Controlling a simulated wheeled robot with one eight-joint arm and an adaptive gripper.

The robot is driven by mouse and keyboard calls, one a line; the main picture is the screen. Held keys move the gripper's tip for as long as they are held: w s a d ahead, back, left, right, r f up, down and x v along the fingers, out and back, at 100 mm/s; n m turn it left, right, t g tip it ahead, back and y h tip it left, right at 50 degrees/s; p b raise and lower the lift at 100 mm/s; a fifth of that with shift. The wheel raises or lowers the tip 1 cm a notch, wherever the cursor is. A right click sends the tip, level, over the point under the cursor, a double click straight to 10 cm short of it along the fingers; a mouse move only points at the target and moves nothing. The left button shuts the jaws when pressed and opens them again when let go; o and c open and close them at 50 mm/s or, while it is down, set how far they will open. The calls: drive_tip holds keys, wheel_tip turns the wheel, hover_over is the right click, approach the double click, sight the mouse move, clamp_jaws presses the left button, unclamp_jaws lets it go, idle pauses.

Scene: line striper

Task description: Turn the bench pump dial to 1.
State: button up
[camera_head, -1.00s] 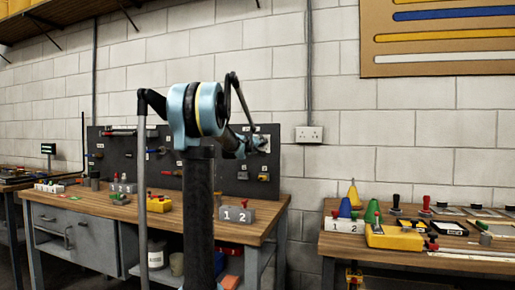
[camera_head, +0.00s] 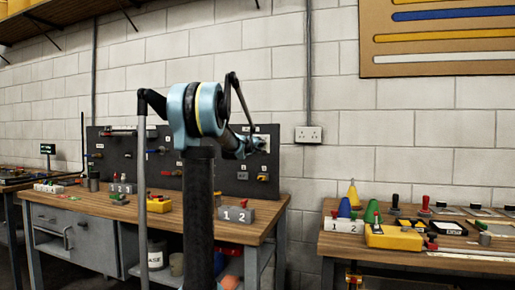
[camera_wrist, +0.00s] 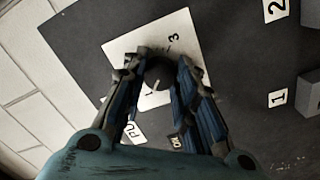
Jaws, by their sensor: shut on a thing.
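The bench pump dial is a dark round knob (camera_wrist: 159,73) on a white square plate (camera_wrist: 122,45) fixed to the dark back panel. In the wrist view a 3 shows on the plate above right of the knob, and a 1 shows below left of it. My gripper (camera_wrist: 160,72) is shut on the knob, one finger on each side. A label starting "PU" is partly hidden below. In the head view the white plate (camera_head: 264,139) shows behind my gripper (camera_head: 256,145), and the knob is hidden.
The panel (camera_head: 110,142) stands behind a wooden workbench (camera_head: 255,228). Number plates 1 (camera_wrist: 278,98) and 2 (camera_wrist: 275,9) and a grey block (camera_wrist: 309,95) are at the right in the wrist view. A yellow box (camera_head: 393,237) is on the right bench.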

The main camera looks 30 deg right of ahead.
drive_tip(key=o, duration=1.1)
drive_tip(key=shift+w+a+f, duration=0.1)
drive_tip(key=shift+a, duration=0.1)
drive_tip(key=v, duration=1.1)
drive_tip(key=shift+s+a+f, duration=0.1)
drive_tip(key=shift+s+a, duration=0.15)
drive_tip(key=shift+a, duration=0.05)
